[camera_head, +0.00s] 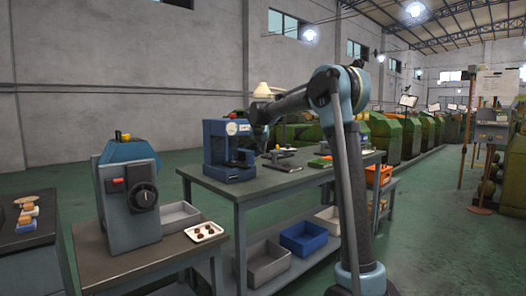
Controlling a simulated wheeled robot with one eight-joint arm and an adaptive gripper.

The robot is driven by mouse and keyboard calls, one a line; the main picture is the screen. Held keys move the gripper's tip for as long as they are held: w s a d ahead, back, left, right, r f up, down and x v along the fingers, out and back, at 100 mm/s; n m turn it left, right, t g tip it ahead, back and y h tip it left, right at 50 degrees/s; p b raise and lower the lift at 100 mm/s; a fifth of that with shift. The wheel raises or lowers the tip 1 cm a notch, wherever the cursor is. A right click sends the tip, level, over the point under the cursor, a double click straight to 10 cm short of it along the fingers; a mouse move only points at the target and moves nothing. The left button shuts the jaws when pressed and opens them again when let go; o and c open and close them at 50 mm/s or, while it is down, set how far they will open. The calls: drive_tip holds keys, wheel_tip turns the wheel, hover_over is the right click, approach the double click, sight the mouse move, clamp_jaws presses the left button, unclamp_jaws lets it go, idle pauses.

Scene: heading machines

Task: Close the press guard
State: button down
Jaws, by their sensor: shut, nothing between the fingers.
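A blue press (222,150) stands on the dark-topped workbench in the middle of the view, with a round white plate on its upper front. Its guard cannot be made out clearly at this size. A second blue-grey machine (128,200), with a red button and a black dial, stands on the nearer table at the left; I cannot tell if it has a guard. My gripper (256,118) is at the far end of my arm, small and dark, beside the upper right of the blue press. It is shut and empty. I cannot tell whether it touches the press.
The workbench (243,191) carries small tools to the right of the press. Grey and blue bins (303,238) sit on its lower shelf. A white tray (204,232) of small parts lies on the near table. Green machines (387,138) line the back right.

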drive_tip(key=s+d+r, duration=0.7)
drive_tip(key=d, duration=0.1)
wheel_tip(320, 180, down, 11)
drive_tip(key=s+a+m+g+y, duration=0.25)
drive_tip(key=m+y, duration=0.55)
drive_tip(key=m, duration=0.4)
drive_tip(key=s+d+r+m+t+y, duration=0.2)
drive_tip(key=d+r+m+t+y, duration=0.4)
drive_tip(key=m, duration=0.7)
drive_tip(key=s+a+f+x, duration=0.1)
drive_tip(key=x, duration=1.3)
drive_tip(key=shift+g+y, duration=0.3)
drive_tip(key=shift+g, duration=0.15)
drive_tip(key=shift+a, duration=0.15)
